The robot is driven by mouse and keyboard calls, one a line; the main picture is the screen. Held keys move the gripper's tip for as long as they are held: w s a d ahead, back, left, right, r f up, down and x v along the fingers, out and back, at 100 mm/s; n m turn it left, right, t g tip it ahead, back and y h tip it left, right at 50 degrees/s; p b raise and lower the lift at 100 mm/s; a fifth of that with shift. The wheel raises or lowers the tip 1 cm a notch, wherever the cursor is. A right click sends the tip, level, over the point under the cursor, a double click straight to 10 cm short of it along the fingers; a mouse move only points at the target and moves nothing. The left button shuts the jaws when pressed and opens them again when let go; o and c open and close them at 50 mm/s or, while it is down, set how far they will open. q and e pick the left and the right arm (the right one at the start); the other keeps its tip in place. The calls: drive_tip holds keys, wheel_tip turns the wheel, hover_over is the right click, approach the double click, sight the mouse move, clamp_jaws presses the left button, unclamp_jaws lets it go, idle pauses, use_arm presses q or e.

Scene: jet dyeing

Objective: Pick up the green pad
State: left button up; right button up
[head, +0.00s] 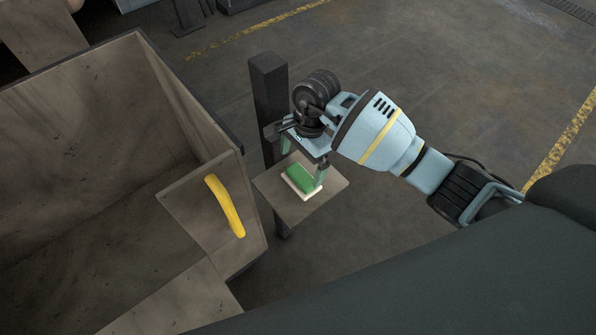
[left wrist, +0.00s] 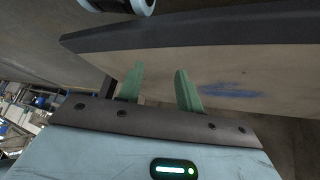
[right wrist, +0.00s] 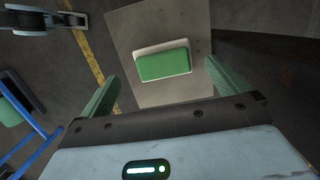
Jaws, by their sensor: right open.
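The green pad (head: 299,178) lies on a white base on a small square stand (head: 327,195). It also shows in the right wrist view (right wrist: 165,66), between and beyond the fingertips. My right gripper (head: 304,161) is open and empty above the pad, with one finger near its right end in the head view. In the right wrist view the fingers (right wrist: 168,80) stand wider apart than the pad and do not visibly touch it. My left gripper (left wrist: 157,80) is open and empty in the left wrist view, its fingers moderately apart before a wooden panel. It is not seen in the head view.
A large wooden bin (head: 140,120) with a yellow handle (head: 225,206) stands left of the stand. A dark post (head: 268,95) rises behind the stand. The floor to the right is clear, marked by a yellow line (head: 562,140).

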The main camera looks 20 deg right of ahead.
sight(302, 175)
drive_tip(key=shift+w+d+r, duration=0.35)
drive_tip(key=shift+d, duration=0.2)
drive_tip(key=shift+s+a+f+h, duration=0.15)
drive_tip(key=shift+f+h, duration=0.15)
drive_tip(key=shift+f, duration=0.3)
drive_tip(key=shift+s+a+f, duration=0.1)
drive_tip(key=shift+a+f, duration=0.05)
drive_tip(key=shift+f, duration=1.5)
drive_tip(key=shift+a+f, duration=0.15)
drive_tip(key=shift+f, duration=1.5)
drive_tip(key=c, duration=0.7)
